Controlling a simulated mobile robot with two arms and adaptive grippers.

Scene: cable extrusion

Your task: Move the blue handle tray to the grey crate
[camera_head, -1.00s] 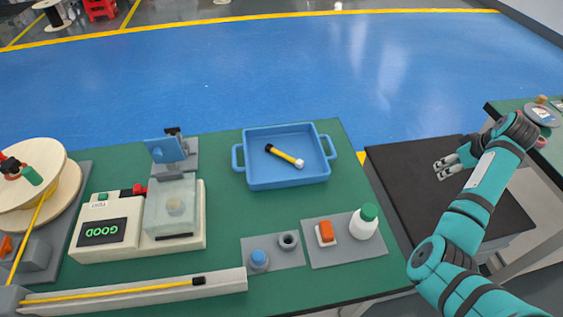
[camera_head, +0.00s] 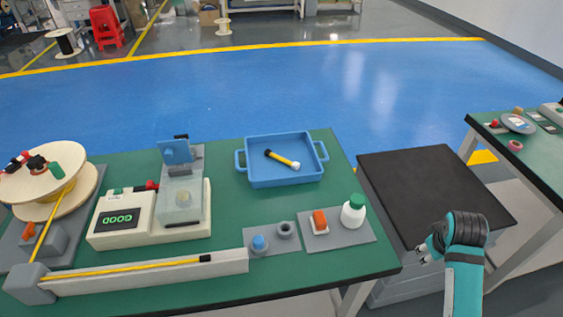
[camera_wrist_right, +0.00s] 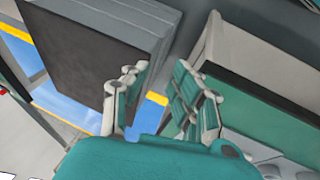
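The blue handle tray (camera_head: 284,184) sits on the green table in the head view, with a handle on its left and right sides. A yellow, black and white rod (camera_head: 283,159) lies in it. The grey crate (camera_head: 392,291) stands right of the table, with a flat dark top (camera_head: 430,190); it also shows in the right wrist view (camera_wrist_right: 150,30). My right gripper (camera_head: 425,250) is near the crate's front edge, away from the tray. In the right wrist view its fingers (camera_wrist_right: 160,85) are apart with nothing between them. My left gripper is not in view.
A bottle (camera_head: 352,214) and an orange part (camera_head: 319,221) sit at the front right. Another green table (camera_head: 530,155) stands far right. The crate top is bare.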

